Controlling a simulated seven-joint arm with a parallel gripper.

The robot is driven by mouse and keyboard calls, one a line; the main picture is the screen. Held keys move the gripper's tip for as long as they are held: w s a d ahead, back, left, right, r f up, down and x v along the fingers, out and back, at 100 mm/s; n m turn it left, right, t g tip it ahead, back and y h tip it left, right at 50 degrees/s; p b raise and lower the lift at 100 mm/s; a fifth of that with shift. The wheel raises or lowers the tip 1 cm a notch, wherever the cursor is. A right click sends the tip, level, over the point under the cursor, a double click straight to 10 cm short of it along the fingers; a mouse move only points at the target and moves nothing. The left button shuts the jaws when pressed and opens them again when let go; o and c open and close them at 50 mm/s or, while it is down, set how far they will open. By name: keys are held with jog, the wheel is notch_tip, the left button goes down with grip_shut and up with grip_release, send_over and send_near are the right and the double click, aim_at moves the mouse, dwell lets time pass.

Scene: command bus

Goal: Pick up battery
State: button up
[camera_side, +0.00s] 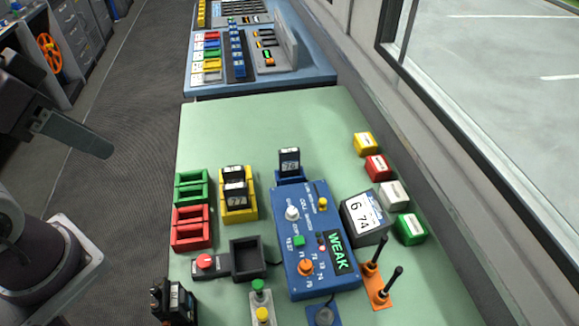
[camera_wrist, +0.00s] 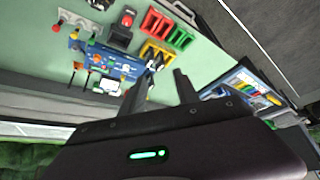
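Black batteries with white number labels show in the side view. One battery (camera_side: 289,160) stands upright in the slot at the back of the blue cell checker (camera_side: 290,235), whose display reads "WEAK". Two more batteries (camera_side: 235,190) sit in the yellow tray (camera_side: 251,208) to its left. My gripper (camera_wrist: 162,78) is open and empty, its two fingers apart. In the side view only one finger shows, at the far left, well away from the batteries. In the wrist view dark blocks show beyond the fingertips, beside the yellow tray (camera_wrist: 152,51), too small to tell apart.
Green (camera_side: 192,186) and red (camera_side: 192,228) trays stand left of the yellow one. Right of the checker are a large labelled block (camera_side: 364,218), several coloured blocks and orange-based levers (camera_side: 378,285). A black open box (camera_side: 247,258) sits in front. The back of the green table is clear.

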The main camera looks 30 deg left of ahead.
jog(key=o, duration=0.6)
jog(key=shift+o, duration=0.2)
jog(key=n+g, duration=0.5)
jog(key=n, duration=0.3)
send_over(290, 161)
jog(key=a, duration=0.1)
notch_tip(290, 161, down, 18)
jog(key=shift+r, duration=0.1)
jog(key=shift+n+g, duration=0.3)
jog(key=shift+n, duration=0.2)
jog(key=f, duration=1)
jog(key=shift+w+d+f, duration=0.25)
jog(key=shift+w+f, duration=0.05)
jog(key=shift+f, duration=0.1)
jog(key=shift+c, duration=0.2)
